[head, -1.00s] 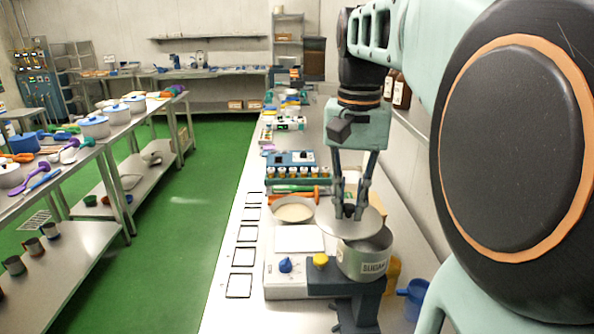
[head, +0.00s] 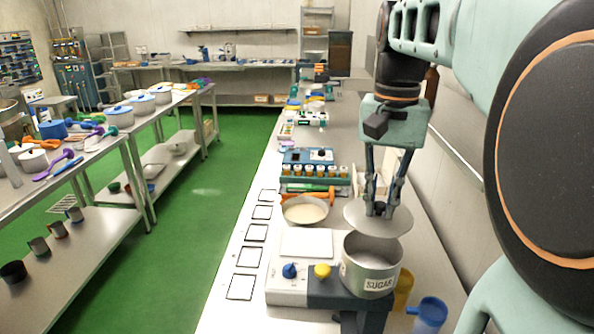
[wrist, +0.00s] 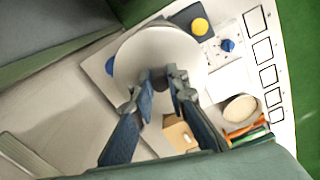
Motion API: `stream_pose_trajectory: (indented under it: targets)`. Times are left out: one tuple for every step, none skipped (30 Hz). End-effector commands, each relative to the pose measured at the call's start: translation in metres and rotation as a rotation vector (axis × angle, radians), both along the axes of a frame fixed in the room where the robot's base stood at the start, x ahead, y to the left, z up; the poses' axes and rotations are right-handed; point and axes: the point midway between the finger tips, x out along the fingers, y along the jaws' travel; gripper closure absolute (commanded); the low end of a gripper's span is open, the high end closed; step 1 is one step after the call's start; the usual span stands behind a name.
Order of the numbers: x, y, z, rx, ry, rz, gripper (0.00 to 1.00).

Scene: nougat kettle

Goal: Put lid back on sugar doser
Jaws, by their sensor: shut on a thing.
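The sugar doser is a grey metal pot (head: 368,275) labelled SUGAR, upright at the near end of the bench in the head view. Its opening shows at the top. My gripper (head: 380,208) is shut on the lid (head: 356,218), a pale round disc held by its dark knob. The lid is apart from the pot, above and toward its far side, partly overlapping it in the picture. In the wrist view the lid (wrist: 150,45) is in front of my gripper (wrist: 160,88) and hides the pot.
A scale-like unit with a white plate (head: 306,243), a blue knob (head: 290,270) and a yellow knob (head: 322,271) sits left of the pot. A bowl of pale contents (head: 305,211) stands behind it. A blue jug (head: 429,313) and a yellow container (head: 403,287) stand at right.

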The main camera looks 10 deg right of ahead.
Motion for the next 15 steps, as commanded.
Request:
stream_pose_trajectory:
  targets:
    - [0.000,0.000,-0.008,0.000,0.000,0.000,1.00]
    - [0.000,0.000,-0.010,0.000,0.000,0.000,1.00]
    - [0.000,0.000,-0.014,0.000,0.000,0.000,1.00]
    - [0.000,0.000,-0.017,0.000,0.000,0.000,1.00]
    - [0.000,0.000,-0.020,0.000,0.000,0.000,1.00]
    - [0.000,0.000,-0.024,0.000,0.000,0.000,1.00]
    - [0.000,0.000,-0.027,0.000,0.000,0.000,1.00]
    - [0.000,0.000,-0.031,0.000,0.000,0.000,1.00]
    - [0.000,0.000,-0.035,0.000,0.000,0.000,1.00]
    - [0.000,0.000,-0.038,0.000,0.000,0.000,1.00]
    - [0.000,0.000,-0.041,0.000,0.000,0.000,1.00]
    - [0.000,0.000,-0.044,0.000,0.000,0.000,1.00]
    - [0.000,0.000,-0.047,0.000,0.000,0.000,1.00]
    - [0.000,0.000,-0.048,0.000,0.000,0.000,1.00]
    - [0.000,0.000,-0.051,0.000,0.000,0.000,1.00]
